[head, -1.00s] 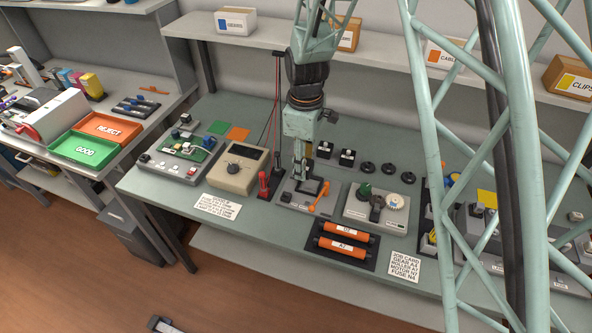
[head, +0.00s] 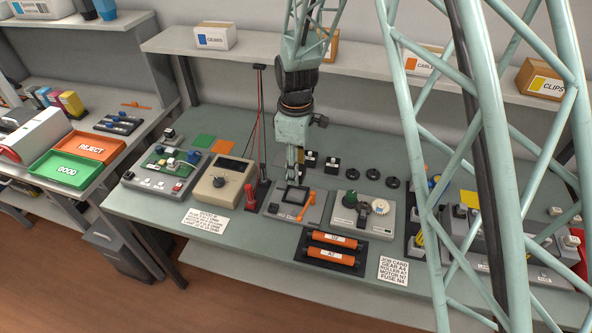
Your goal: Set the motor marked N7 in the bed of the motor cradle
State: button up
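The motor cradle (head: 275,209) is a grey box near the middle of the bench, with a dark bed (head: 297,196) on top and an orange lever (head: 308,206) at its right. My gripper (head: 296,180) points down at the back edge of the cradle, close to the bed. Its fingers are too small and too overlapped to show whether they are open or hold anything. Two black motors with pale tops, one left (head: 311,158) and one right (head: 332,163), stand behind the cradle. No N7 marking is readable on them. My gripper may hide another.
A beige meter (head: 223,185) and a red-handled item (head: 250,192) stand left of the cradle. A grey gear fixture (head: 350,222) is to the right. Orange rollers (head: 332,254) lie in a black tray in front. Black discs (head: 373,174) lie behind.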

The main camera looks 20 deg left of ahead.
jog(key=shift+f+b, duration=1.15)
jog(key=shift+f, duration=1.75)
jog(key=shift+f+b, duration=1.2)
jog(key=shift+f, duration=0.1)
dwell(3.8)
